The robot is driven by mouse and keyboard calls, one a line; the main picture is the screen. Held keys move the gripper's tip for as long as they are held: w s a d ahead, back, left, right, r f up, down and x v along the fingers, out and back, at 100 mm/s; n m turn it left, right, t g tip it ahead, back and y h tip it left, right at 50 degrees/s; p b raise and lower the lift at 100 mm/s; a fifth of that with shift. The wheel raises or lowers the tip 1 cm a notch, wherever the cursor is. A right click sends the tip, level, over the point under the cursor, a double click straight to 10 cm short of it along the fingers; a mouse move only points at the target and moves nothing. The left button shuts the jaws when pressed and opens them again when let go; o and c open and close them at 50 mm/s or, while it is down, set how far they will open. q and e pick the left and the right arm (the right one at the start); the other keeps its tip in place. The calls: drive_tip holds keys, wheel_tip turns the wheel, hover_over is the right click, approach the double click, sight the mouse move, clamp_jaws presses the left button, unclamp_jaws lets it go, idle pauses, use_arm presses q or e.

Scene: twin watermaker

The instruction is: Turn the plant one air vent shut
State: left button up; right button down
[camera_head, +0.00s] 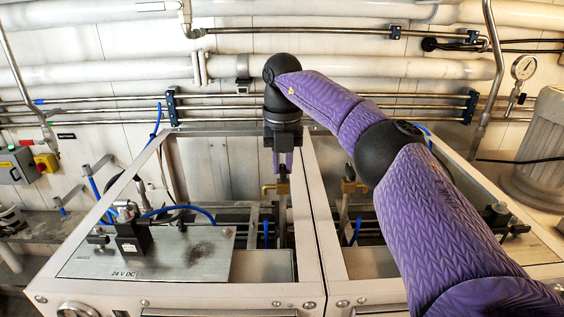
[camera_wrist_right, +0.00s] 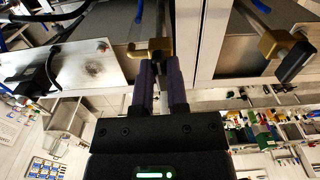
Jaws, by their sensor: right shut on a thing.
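The air vent in the left frame is a small brass valve (camera_head: 277,187) on an upright pipe. My right gripper (camera_head: 283,163) reaches down to it from above and is shut on its handle. In the right wrist view the brass body (camera_wrist_right: 149,47) shows just beyond the purple fingers (camera_wrist_right: 160,85). The handle itself is mostly hidden between the fingers, so its angle cannot be told. My left gripper is not in view.
A similar brass valve (camera_head: 349,186) stands in the right frame; its black handle (camera_wrist_right: 296,62) shows in the wrist view. A metal plate marked 24 V DC (camera_head: 150,254) lies at the left. Pipes (camera_head: 100,73) run along the back wall.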

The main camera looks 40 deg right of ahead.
sight(283, 166)
drive_tip(key=shift+r, duration=0.1)
idle(0.3)
drive_tip(key=c, duration=0.6)
unclamp_jaws()
drive_tip(key=shift+c, duration=0.2)
wheel_tip(283, 166, up, 7)
drive_tip(key=shift+r, duration=0.2)
